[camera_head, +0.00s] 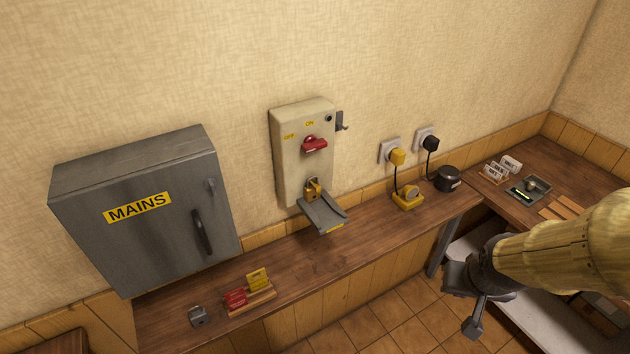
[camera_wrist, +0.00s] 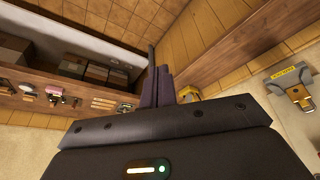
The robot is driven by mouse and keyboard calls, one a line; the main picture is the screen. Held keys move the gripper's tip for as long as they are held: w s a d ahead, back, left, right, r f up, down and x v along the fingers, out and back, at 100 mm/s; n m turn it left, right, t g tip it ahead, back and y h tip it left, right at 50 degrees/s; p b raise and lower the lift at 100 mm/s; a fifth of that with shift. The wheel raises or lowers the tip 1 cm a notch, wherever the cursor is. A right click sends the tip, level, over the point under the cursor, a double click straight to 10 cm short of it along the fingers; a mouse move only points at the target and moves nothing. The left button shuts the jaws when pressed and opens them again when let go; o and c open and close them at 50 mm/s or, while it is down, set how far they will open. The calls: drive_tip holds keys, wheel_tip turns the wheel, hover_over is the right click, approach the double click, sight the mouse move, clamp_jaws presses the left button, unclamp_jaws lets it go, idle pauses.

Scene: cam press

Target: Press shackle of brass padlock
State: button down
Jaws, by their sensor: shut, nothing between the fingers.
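The brass padlock (camera_head: 313,189) hangs on the front of the cream switch box (camera_head: 302,150) on the wall, under the red rotary handle (camera_head: 314,144). My gripper (camera_head: 473,328) is low at the right, in front of the counter and well away from the padlock. Its fingers are together and empty in the wrist view (camera_wrist: 165,86).
A grey MAINS cabinet (camera_head: 140,210) is on the wall at left. The wooden counter (camera_head: 370,237) holds red and yellow tags (camera_head: 246,290), a small grey padlock (camera_head: 197,316), a yellow device (camera_head: 408,197) and a black pot (camera_head: 448,179). Counter near the flap is clear.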

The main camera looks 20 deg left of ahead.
drive_tip(key=w+a+r+n+t+y, duration=0.1)
drive_tip(key=w+a+n+t+y, duration=0.15)
drive_tip(key=w+a, duration=0.6)
drive_tip(key=w+a+r+n+t+y, duration=0.1)
drive_tip(key=a+r+n+y, duration=0.1)
drive_tip(key=a, duration=0.5)
drive_tip(key=w+a+r+n+t+y+b, duration=0.1)
drive_tip(key=w+a+r+n+y, duration=0.1)
drive_tip(key=a, duration=0.5)
drive_tip(key=w+a+r+n+t+y+b, duration=0.1)
drive_tip(key=w+a+r+n+y, duration=0.1)
drive_tip(key=a+y, duration=0.3)
drive_tip(key=shift+a+r, duration=0.7)
drive_tip(key=shift+a, duration=0.25)
drive_tip(key=p, duration=0.4)
hover_over(309, 171)
drive_tip(key=f+v, duration=0.1)
drive_tip(key=v, duration=0.2)
wheel_tip(309, 171, down, 2)
drive_tip(key=shift+s+d, duration=0.15)
drive_tip(key=shift+d, duration=0.05)
wheel_tip(309, 171, down, 3)
drive_tip(key=shift+r+p, duration=0.25)
drive_tip(key=shift+p, duration=0.3)
drive_tip(key=shift+d+f, duration=0.1)
drive_tip(key=shift+f, duration=0.75)
